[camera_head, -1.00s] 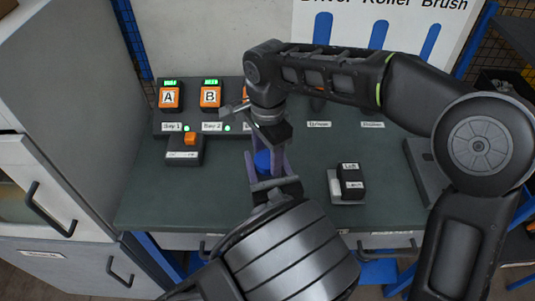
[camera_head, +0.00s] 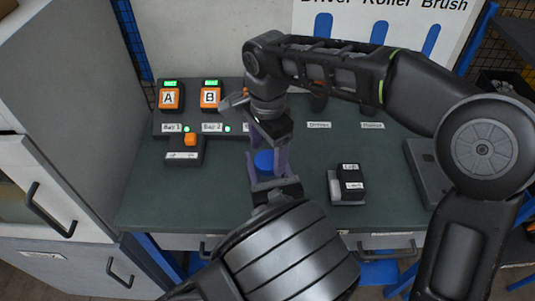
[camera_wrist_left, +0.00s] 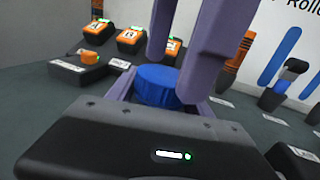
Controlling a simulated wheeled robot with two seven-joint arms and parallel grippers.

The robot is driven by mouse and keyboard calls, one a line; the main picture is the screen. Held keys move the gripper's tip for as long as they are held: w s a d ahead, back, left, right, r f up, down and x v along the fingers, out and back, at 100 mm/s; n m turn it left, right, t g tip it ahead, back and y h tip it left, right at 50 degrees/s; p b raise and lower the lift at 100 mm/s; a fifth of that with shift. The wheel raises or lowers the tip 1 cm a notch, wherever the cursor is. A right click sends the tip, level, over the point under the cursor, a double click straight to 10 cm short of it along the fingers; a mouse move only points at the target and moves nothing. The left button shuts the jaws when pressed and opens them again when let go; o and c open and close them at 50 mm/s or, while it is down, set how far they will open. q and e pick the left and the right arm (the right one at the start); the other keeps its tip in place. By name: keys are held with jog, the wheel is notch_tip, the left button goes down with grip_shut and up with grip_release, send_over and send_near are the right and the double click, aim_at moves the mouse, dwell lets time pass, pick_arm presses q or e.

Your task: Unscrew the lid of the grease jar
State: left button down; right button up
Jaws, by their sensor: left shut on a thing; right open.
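The grease jar's round blue lid (camera_head: 264,160) shows over the green bench; it also shows in the left wrist view (camera_wrist_left: 158,84). My left gripper (camera_head: 267,175) comes from the bottom of the head view and is shut on the jar below the lid. The jar body is mostly hidden by its fingers. My right gripper (camera_head: 268,140) points down from above, its purple fingers open and parted over the lid. In the left wrist view, one right finger overlaps the lid's right side; I cannot tell whether it touches.
A charger with orange batteries A (camera_head: 170,98) and B (camera_head: 210,97) stands at the back left, with an orange button box (camera_head: 184,148) before it. A small black-and-grey device (camera_head: 347,185) sits to the right. The bench (camera_head: 150,195) is clear at front left.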

jog(key=shift+r, duration=1.4)
jog(key=shift+c, duration=0.3)
jog(key=shift+s+a+r, duration=0.15)
jog(key=shift+a+r, duration=0.05)
jog(key=shift+a, duration=0.2)
jog(key=shift+a+r+m, duration=0.2)
jog(key=shift+r+m, duration=0.05)
jog(key=shift+r, duration=0.2)
jog(key=shift+a+r+m, duration=0.15)
jog(key=shift+r+m, duration=0.1)
jog(key=shift+r, duration=0.2)
jog(key=m, duration=0.2)
jog(key=d+r+m, duration=0.1)
jog(key=shift+w+d+r+m, duration=0.1)
jog(key=shift+w+m, duration=0.1)
jog(key=shift+m, duration=0.2)
jog(key=shift+d+m, duration=0.15)
jog(key=shift+m, duration=0.85)
